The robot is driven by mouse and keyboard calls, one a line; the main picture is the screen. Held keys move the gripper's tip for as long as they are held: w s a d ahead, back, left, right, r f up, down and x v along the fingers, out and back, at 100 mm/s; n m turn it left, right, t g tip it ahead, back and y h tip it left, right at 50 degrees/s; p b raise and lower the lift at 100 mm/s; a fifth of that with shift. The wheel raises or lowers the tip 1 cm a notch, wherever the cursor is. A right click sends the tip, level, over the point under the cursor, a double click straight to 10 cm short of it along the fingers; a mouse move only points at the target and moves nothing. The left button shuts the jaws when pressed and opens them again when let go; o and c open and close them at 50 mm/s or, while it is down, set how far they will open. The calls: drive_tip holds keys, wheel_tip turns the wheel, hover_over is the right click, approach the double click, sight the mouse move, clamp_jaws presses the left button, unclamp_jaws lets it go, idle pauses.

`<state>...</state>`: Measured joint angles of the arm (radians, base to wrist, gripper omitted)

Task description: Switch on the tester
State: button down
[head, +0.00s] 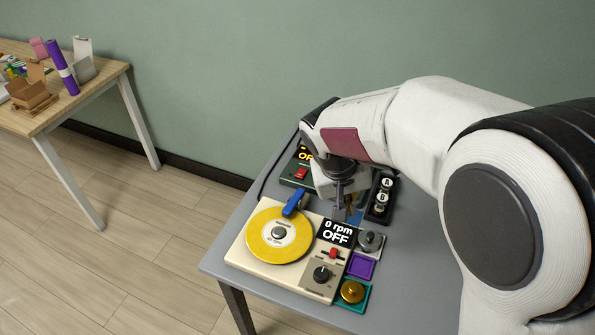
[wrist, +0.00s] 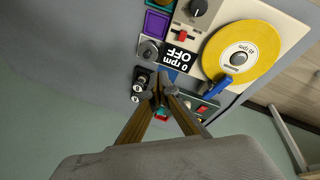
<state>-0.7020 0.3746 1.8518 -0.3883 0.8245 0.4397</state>
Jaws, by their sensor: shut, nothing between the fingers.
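A dark green box (head: 288,181), which looks to be the tester, stands at the back left of the grey table. It has a red switch (head: 301,173) and a display (head: 306,155) whose visible part starts with "O"; my arm hides the rest. In the wrist view the box (wrist: 213,104) shows partly behind a finger. My gripper (head: 339,207) points down to the right of the box, apart from the red switch, shut and empty. Its fingertips also show in the wrist view (wrist: 161,84).
A cream turntable unit (head: 240,257) with a yellow disc (head: 268,247), blue arm (head: 294,203) and "0 rpm OFF" display (head: 337,233) stands in front. A black holder marked A and B (head: 381,197) stands right of my gripper. A purple tray (head: 361,267) and brass knob (head: 352,291) lie nearer.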

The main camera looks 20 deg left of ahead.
drive_tip(key=w+a+f, duration=0.2)
drive_tip(key=a, duration=0.3)
drive_tip(key=w+a+f+m+t, duration=0.1)
drive_tip(key=w+a+f, duration=0.1)
drive_tip(key=a, duration=0.3)
drive_tip(key=w+a+f+t, duration=0.1)
drive_tip(key=w+a+f, duration=0.2)
drive_tip(key=a, duration=0.2)
drive_tip(key=shift+w+a+m, duration=0.1)
drive_tip(key=shift+w+m, duration=0.05)
drive_tip(key=shift+m, duration=0.15)
drive_tip(key=w+a+r+m+t+y, duration=0.1)
drive_tip(key=w+a+r+m+t, duration=0.1)
drive_tip(key=w+a+r+m, duration=0.2)
drive_tip(key=shift+w+a+y, duration=0.2)
drive_tip(key=shift+w+y, duration=0.1)
drive_tip(key=shift+w, duration=0.3)
drive_tip(key=shift+w+f, duration=0.1)
hover_over(301, 173)
drive_tip(key=s, duration=0.2)
drive_tip(key=f, duration=0.7)
drive_tip(key=shift+s+f, duration=0.2)
drive_tip(key=shift+f, duration=0.15)
drive_tip(key=shift+s+f, duration=0.1)
drive_tip(key=shift+f, duration=0.85)
drive_tip(key=shift+s+f, duration=0.1)
drive_tip(key=shift+f, duration=0.9)
